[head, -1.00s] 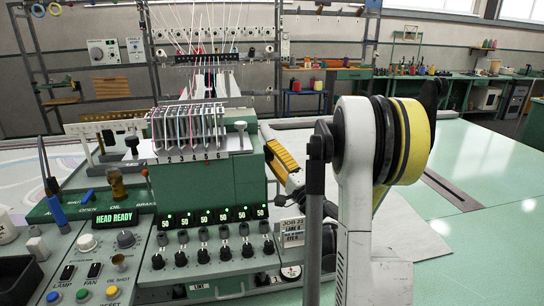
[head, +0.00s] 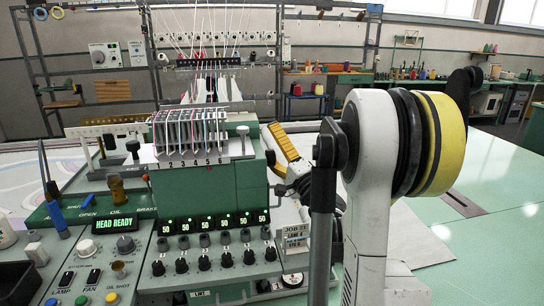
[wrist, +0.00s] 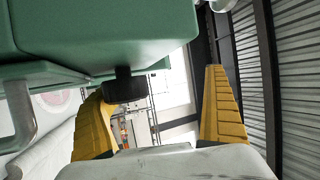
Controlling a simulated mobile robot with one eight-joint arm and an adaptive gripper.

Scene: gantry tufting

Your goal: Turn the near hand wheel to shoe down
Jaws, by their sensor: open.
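The green tufting head (head: 222,190) stands left of my arm in the head view, with its lit "HEAD READY" display. A dark round part (wrist: 125,88) under the green housing (wrist: 110,35) shows near the left finger, overlapping the gap in the picture. It may be the near hand wheel; I cannot tell whether a finger touches it. I cannot make out the shoe.
A control panel (head: 100,265) with knobs and buttons lies at the lower left. Thread guides (head: 190,135) stand on top of the head. The pale green table (head: 490,215) at right is mostly clear. A grey bent bar (wrist: 20,115) hangs at left in the wrist view.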

